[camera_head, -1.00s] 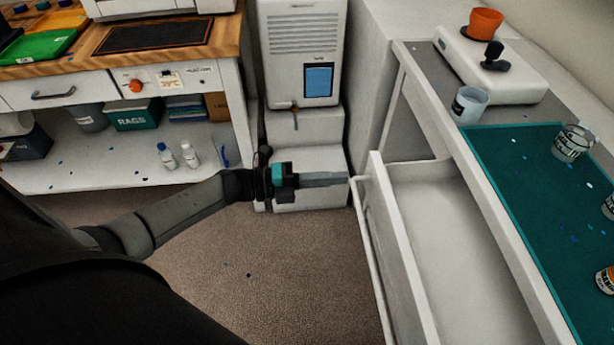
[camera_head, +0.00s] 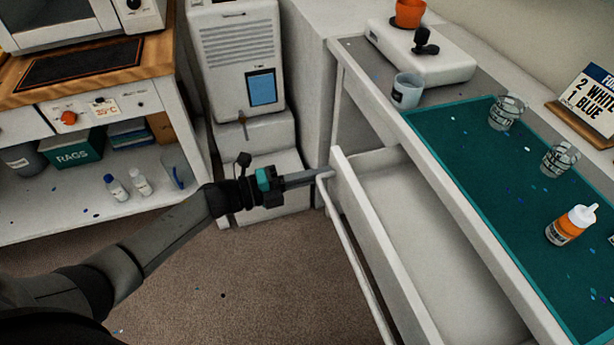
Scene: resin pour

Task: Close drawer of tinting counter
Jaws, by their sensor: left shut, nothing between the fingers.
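The drawer (camera_head: 392,262) of the tinting counter (camera_head: 395,128) stands pulled out on the right, and its inside looks empty. A long white handle bar (camera_head: 352,265) runs along its front. My left gripper (camera_head: 326,173) is shut and empty, with its fingertips at the far end of the handle bar. They look to be touching or very near it; I cannot tell which. My right gripper is not in view.
On the counter are a teal mat (camera_head: 470,170), a grey cup (camera_head: 407,90), two glass cups (camera_head: 506,112), an orange bottle (camera_head: 571,226) and a white scale-like device (camera_head: 425,55). A white machine (camera_head: 240,60) stands behind my gripper. Open floor (camera_head: 240,280) lies left of the drawer.

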